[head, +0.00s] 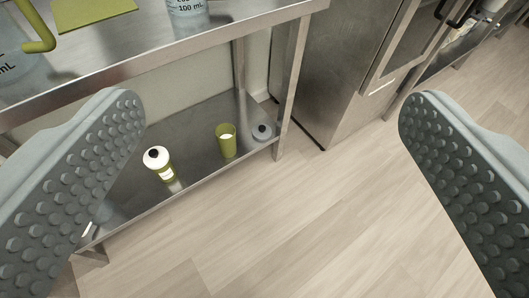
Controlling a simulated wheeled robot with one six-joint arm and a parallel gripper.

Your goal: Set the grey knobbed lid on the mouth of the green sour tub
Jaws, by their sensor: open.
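A green tub (227,146) stands upright on the lower steel shelf, its round mouth showing pale inside. The grey lid (263,132) with a dark knob lies on the same shelf just right of the tub, near the shelf's right end and apart from the tub's mouth. My gripper (272,108) is wide open and empty, with one studded grey finger at each side of the view. Both fingers are much nearer the camera than the tub and lid, and touch neither. Whether the tub holds anything is too small to tell.
The steel worktop (150,42) overhangs the shelf and carries clear measuring vessels (187,12) and a green sheet (95,10). A table leg (292,90) and steel cabinet (335,70) stand right. The wooden floor in front is clear.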

